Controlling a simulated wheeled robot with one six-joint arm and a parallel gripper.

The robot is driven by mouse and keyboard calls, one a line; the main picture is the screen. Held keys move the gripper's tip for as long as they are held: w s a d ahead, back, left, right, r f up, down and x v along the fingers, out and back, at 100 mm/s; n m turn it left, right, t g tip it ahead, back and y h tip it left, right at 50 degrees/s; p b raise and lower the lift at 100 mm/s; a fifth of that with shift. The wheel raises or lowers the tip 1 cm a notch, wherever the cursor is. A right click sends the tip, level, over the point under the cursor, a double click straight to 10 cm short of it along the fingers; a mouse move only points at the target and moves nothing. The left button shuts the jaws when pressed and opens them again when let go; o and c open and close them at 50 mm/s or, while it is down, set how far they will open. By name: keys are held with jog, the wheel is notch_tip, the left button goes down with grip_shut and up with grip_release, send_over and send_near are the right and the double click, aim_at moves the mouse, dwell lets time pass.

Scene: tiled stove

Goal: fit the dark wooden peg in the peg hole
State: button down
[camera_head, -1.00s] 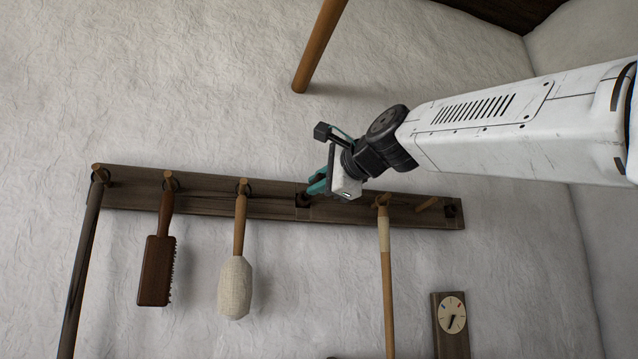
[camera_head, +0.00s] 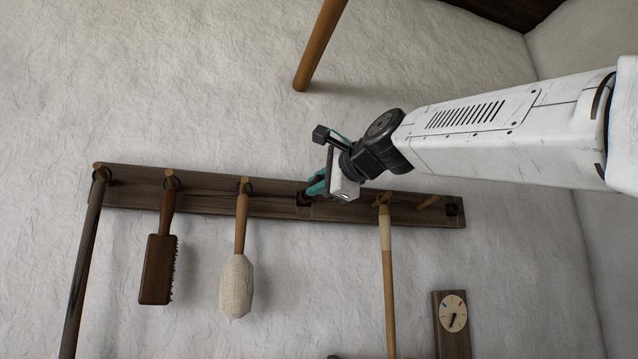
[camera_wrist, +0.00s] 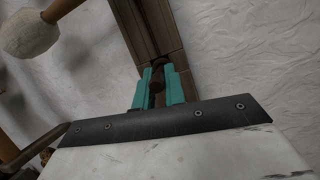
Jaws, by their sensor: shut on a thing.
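The dark wooden peg (camera_wrist: 157,86) is between my gripper's teal fingers in the wrist view. My gripper (camera_head: 315,187) is shut on it, close in front of the wooden rack board (camera_head: 210,202). The peg's far end points at the board; whether it touches or has entered the hole cannot be told. A dark square peg hole (camera_head: 303,199) shows just left of and below the fingertips in the head view. In the wrist view the fingers (camera_wrist: 158,88) partly cover that part of the board.
A brush (camera_head: 158,268), a cloth-headed tool (camera_head: 236,285) and long poles hang from the rack's pegs. One pole (camera_head: 388,270) hangs just right of my gripper. Another dark square (camera_head: 452,209) is at the board's right end. A dial (camera_head: 453,312) is lower right.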

jog(key=shift+w, duration=0.25)
jog(key=shift+w+a+f, duration=0.1)
jog(key=shift+w+a, duration=0.05)
jog(key=shift+w, duration=0.15)
jog(key=shift+w+a+f, duration=0.1)
jog(key=shift+w+a, duration=0.05)
jog(key=shift+w, duration=0.4)
jog(key=shift+w+a+f, duration=0.1)
jog(key=shift+w+a, duration=0.05)
jog(key=shift+w, duration=0.35)
jog(key=c, duration=1.4)
grip_release()
jog(key=shift+s+r, duration=0.1)
jog(key=v, duration=0.7)
jog(key=shift+s+d, duration=0.2)
jog(key=shift+d, duration=0.05)
